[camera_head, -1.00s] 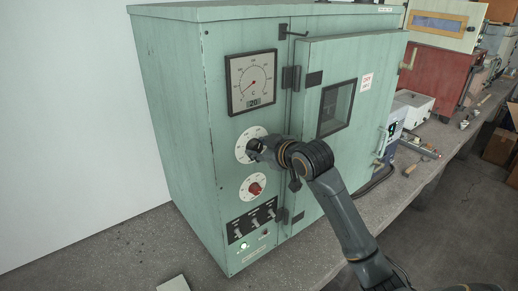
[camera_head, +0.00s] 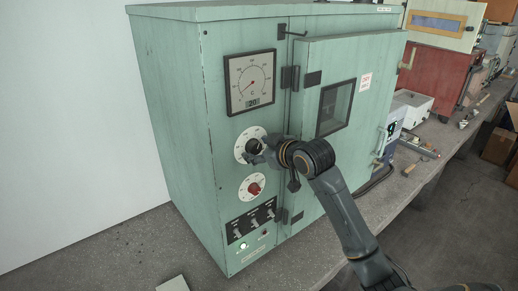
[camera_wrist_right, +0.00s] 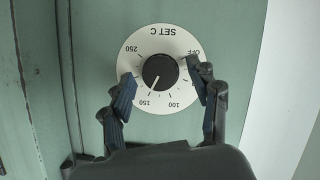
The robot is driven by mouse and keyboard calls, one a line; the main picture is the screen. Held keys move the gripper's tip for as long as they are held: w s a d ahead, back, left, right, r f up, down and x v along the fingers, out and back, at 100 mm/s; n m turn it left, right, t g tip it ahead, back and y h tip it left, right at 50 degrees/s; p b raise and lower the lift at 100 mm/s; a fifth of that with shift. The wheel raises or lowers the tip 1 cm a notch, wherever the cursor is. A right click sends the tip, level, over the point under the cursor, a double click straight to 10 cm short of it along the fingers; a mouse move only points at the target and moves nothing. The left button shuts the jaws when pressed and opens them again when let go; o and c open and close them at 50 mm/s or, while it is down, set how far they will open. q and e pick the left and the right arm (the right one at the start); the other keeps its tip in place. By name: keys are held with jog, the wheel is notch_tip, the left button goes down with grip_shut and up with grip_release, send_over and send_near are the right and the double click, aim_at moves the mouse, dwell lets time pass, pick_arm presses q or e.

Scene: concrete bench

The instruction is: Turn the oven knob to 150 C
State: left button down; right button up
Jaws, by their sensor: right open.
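The oven (camera_head: 172,110) is a large pale green cabinet on the bench. Its set knob (camera_wrist_right: 160,70) is black and round, on a white dial (camera_wrist_right: 180,40) marked SET C; in the head view the dial (camera_head: 241,143) is partly covered by my right gripper. In the wrist view the knob's white pointer line points at or very near the 150 mark. My right gripper (camera_wrist_right: 163,92) is open, one finger on each side of the knob and apart from it; it also shows in the head view (camera_head: 258,153). My left gripper is out of view.
A red knob (camera_head: 254,189) on its own white dial sits below, above a row of switches (camera_head: 252,222). A gauge (camera_head: 250,82) is above. The oven door (camera_head: 355,130) with its window stands right of the panel, near my right arm.

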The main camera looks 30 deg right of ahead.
jog(key=shift+s+r, duration=0.1)
jog(key=shift+s, duration=0.05)
jog(key=v, duration=1.1)
jog(key=shift+s, duration=0.35)
